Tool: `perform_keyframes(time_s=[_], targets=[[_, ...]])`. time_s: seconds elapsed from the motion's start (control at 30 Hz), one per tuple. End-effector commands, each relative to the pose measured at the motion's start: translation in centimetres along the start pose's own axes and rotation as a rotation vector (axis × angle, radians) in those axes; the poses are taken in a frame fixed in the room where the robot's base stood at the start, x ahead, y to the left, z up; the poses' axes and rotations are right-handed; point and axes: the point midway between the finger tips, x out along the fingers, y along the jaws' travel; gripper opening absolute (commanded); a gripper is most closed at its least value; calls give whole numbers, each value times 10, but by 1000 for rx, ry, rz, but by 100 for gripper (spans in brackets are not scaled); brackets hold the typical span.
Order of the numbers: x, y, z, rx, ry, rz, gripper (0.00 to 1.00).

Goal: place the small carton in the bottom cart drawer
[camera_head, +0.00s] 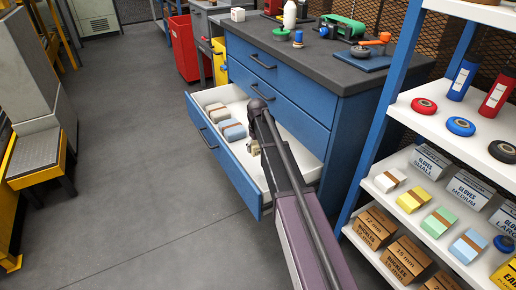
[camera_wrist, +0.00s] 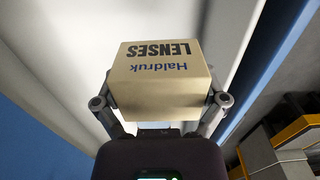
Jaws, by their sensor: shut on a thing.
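My gripper (camera_wrist: 165,102) is shut on a small cream carton (camera_wrist: 165,72) printed "Haldruk LENSES", with one finger on each side of it. A part of the carton (camera_head: 254,148) shows in the head view beside my arm, over the open bottom drawer (camera_head: 237,176) of the blue cart. My arm hides most of the gripper there. The drawer is white inside and pulled well out. I cannot tell whether the carton touches the drawer floor.
Wrapped bundles, beige (camera_head: 213,115) and light blue (camera_head: 233,131), lie in the drawer's left part. The closed drawers (camera_head: 265,92) and dark worktop (camera_head: 330,72) are above. A stocked shelf rack (camera_head: 411,112) stands close on the right. Grey floor (camera_head: 130,180) is clear on the left.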

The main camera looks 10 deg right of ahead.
Motion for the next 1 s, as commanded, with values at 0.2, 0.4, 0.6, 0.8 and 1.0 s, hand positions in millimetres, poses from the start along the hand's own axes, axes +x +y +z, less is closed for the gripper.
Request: perform_keyframes(time_s=[0.2, 0.4, 0.6, 0.8, 1.0], targets=[[35, -4, -4, 0, 0, 0, 34], [43, -6, -6, 0, 0, 0, 34], [43, -7, -6, 0, 0, 0, 34], [43, -6, -6, 0, 0, 0, 34], [50, -6, -6, 0, 0, 0, 34]])
